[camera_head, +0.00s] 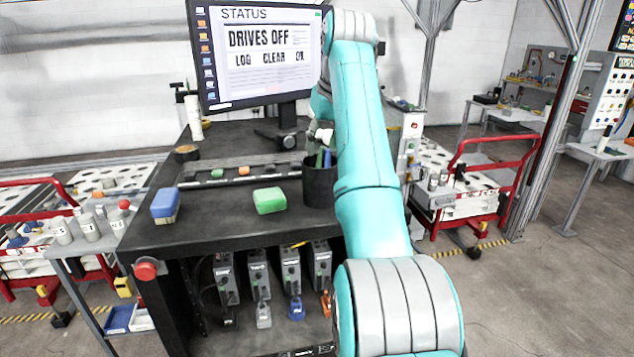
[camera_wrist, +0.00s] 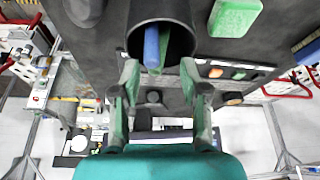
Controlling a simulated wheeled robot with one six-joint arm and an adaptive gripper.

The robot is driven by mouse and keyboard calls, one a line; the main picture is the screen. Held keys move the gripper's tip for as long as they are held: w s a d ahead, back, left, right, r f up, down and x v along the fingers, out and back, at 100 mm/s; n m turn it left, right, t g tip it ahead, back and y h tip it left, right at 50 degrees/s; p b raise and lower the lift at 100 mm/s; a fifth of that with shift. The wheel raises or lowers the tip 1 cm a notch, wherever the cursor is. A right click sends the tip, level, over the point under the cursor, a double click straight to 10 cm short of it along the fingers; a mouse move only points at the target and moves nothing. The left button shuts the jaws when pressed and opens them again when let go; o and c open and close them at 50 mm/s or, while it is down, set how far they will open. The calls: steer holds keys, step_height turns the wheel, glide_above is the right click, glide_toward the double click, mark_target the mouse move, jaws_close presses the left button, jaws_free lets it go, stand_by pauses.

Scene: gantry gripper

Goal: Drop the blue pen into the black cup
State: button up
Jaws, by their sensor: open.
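The black cup (camera_head: 319,188) stands upright on the dark workbench, partly hidden by my arm; its mouth shows in the wrist view (camera_wrist: 160,10). The blue pen (camera_wrist: 151,46) is inside the cup, its upper end showing at the rim on the side near my gripper. Its tip also shows above the cup in the head view (camera_head: 327,158). My gripper (camera_wrist: 160,76) is open and empty, its two fingers apart on either side of the pen's line, close to the cup rim. In the head view my arm hides most of the gripper.
A green block (camera_head: 269,200) lies left of the cup, and a blue-topped sponge or brush (camera_head: 165,205) stands farther left. A black rail (camera_head: 200,180) with small green and orange pieces runs behind them. A monitor (camera_head: 262,55) stands at the back of the bench (camera_head: 220,228).

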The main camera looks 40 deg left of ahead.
step_height(320, 180, up, 8)
steer(key=shift+f, duration=0.2)
stand_by(0.5)
steer(key=shift+s, duration=0.1)
